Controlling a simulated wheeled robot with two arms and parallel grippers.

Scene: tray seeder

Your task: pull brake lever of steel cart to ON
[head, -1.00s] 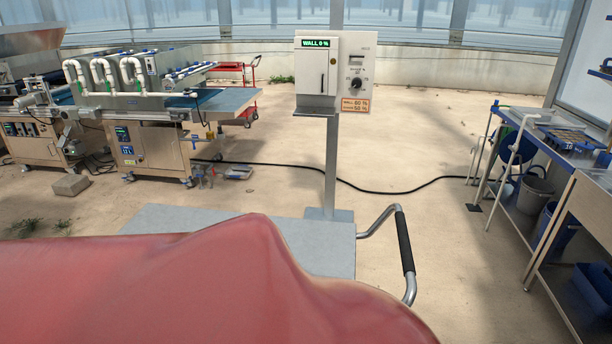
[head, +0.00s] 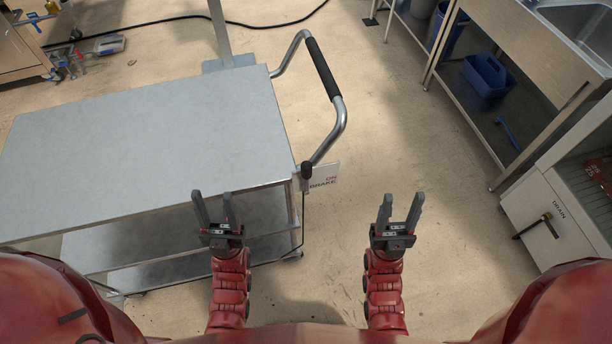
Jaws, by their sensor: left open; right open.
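The steel cart (head: 150,140) stands at the left with a bare grey top and a lower shelf. Its push handle (head: 322,70) with a black grip is at its right end. The brake lever (head: 306,172), with a black knob, is at the cart's near right corner beside a white plate (head: 324,177) reading ON and BRAKE. My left gripper (head: 214,208) is open and empty by the cart's near edge, left of the lever. My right gripper (head: 400,208) is open and empty over the floor, right of the lever. Neither touches the lever.
A steel bench (head: 540,60) with a blue basket (head: 486,78) on its shelf stands at the right. A white cabinet marked DRAIN (head: 552,215) is at the lower right. A post base (head: 228,64) stands behind the cart. Floor between cart and bench is clear.

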